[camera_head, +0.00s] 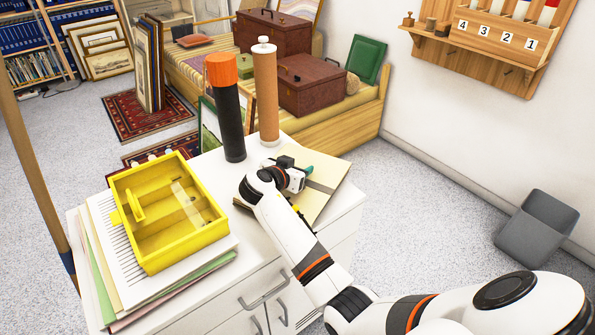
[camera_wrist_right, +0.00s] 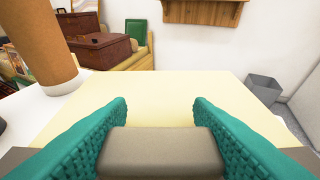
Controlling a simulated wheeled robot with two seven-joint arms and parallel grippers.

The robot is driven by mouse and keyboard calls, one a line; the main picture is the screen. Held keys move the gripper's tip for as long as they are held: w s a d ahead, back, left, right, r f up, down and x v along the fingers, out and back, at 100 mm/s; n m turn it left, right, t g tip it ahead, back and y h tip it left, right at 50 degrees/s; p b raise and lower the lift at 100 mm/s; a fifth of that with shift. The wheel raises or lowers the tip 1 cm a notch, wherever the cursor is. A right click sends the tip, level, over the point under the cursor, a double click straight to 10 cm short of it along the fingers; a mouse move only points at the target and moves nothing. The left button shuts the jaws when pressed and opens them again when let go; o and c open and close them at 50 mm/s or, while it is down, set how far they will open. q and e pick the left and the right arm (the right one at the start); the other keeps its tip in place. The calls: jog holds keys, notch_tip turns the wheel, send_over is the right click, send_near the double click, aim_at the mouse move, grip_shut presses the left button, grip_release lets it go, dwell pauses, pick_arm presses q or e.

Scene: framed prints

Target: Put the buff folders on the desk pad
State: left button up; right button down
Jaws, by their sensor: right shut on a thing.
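The buff folders (camera_head: 329,168) are a flat pale stack at the right end of the white cabinet top, with a grey-brown band (camera_head: 321,187) across them. They fill the middle of the right wrist view (camera_wrist_right: 165,92). My right gripper (camera_head: 303,178) is over the stack; its teal fingers (camera_wrist_right: 160,125) are shut on a raised grey-brown block of the band (camera_wrist_right: 160,152). I cannot tell whether the stack is clear of the top. I cannot make out a desk pad for certain. My left gripper is out of view.
A black tube with an orange cap (camera_head: 226,110) and a brown tube (camera_head: 266,95) stand just behind the folders. A yellow tray (camera_head: 205,235) sits on a paper pile (camera_head: 130,290) at left. A grey bin (camera_head: 537,230) stands on the floor at right.

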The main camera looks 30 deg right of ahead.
jog(key=shift+f, duration=0.3)
jog(key=c, duration=1.1)
grip_release()
jog(key=shift+f, duration=0.15)
jog(key=o, duration=0.4)
